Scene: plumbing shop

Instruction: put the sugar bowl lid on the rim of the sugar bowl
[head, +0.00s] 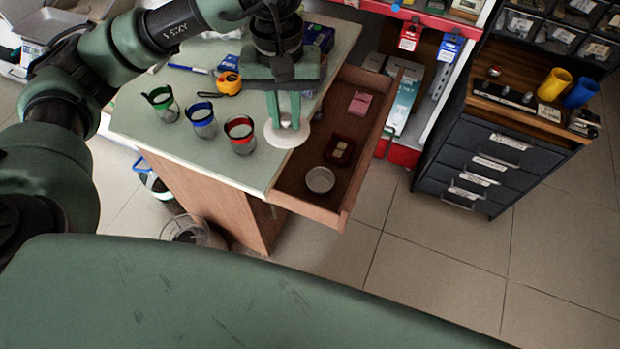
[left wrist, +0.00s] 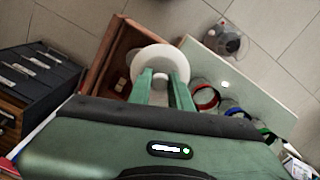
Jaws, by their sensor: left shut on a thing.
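The white round sugar bowl lid (head: 289,141) is in my left gripper (head: 286,124), which is shut on it. The lid is over the counter's edge by the open drawer; its exact height is hard to tell. In the left wrist view the lid (left wrist: 160,53) is a pale disc at the tips of my left gripper's green fingers (left wrist: 163,74). A small pale round bowl (head: 320,180), seemingly the sugar bowl, stands open-topped in the drawer, to the right of and nearer than the lid. My right gripper is not in view.
The open drawer (head: 300,205) also holds a small dark tray (head: 330,150) and a pink item (head: 360,103). Cups with green (head: 161,104), blue (head: 201,120) and red (head: 240,134) rims stand on the counter (head: 190,160).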

